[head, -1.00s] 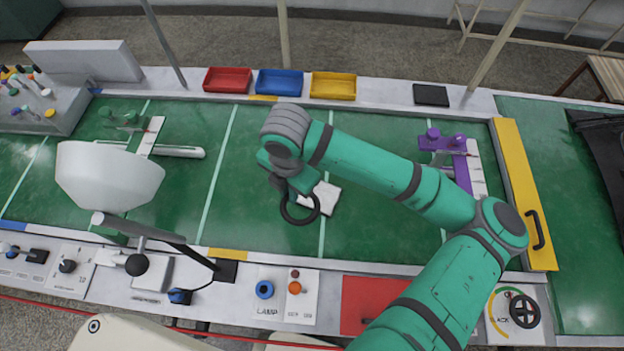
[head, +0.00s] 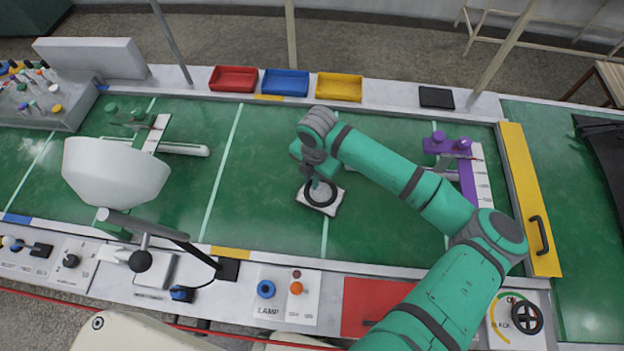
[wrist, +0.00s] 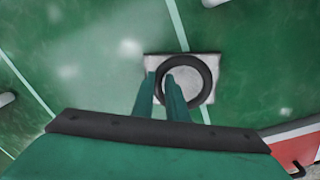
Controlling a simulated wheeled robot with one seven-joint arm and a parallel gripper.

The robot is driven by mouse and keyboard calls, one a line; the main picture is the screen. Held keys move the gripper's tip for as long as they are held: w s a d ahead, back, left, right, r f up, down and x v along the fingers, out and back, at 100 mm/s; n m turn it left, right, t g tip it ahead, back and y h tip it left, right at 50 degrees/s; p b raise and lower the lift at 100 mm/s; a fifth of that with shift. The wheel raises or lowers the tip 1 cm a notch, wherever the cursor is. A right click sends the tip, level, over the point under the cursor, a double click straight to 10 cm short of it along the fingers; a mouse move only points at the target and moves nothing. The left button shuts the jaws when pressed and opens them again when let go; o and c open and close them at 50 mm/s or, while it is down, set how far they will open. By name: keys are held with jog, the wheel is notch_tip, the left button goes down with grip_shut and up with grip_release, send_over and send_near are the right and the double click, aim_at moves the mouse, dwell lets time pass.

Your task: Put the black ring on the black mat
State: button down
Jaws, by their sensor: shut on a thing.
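The black ring (head: 321,203) is held in my gripper (head: 313,182), over or just above a white block (head: 333,208) on the green table. The ring also shows in the wrist view (wrist: 212,79), with both fingers of my gripper (wrist: 164,92) shut at its left side. The white block (wrist: 207,62) lies behind the ring there; I cannot tell whether they touch. The black mat (head: 436,97) is a flat dark square on the pale back ledge, right of the yellow tray, and looks empty.
Red (head: 233,79), blue (head: 285,83) and yellow (head: 339,87) trays stand on the back ledge. A purple fixture (head: 460,155) is right of my gripper. A white lamp shade (head: 115,172) overhangs the left side. Green table between is mostly clear.

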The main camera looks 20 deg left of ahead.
jog(key=shift+f, duration=0.35)
jog(key=shift+f, duration=0.15)
jog(key=c, duration=1.8)
grip_release()
jog(key=shift+o, duration=0.2)
notch_tip(320, 180, up, 12)
jog(key=shift+d, duration=0.4)
jog(key=shift+s, duration=0.25)
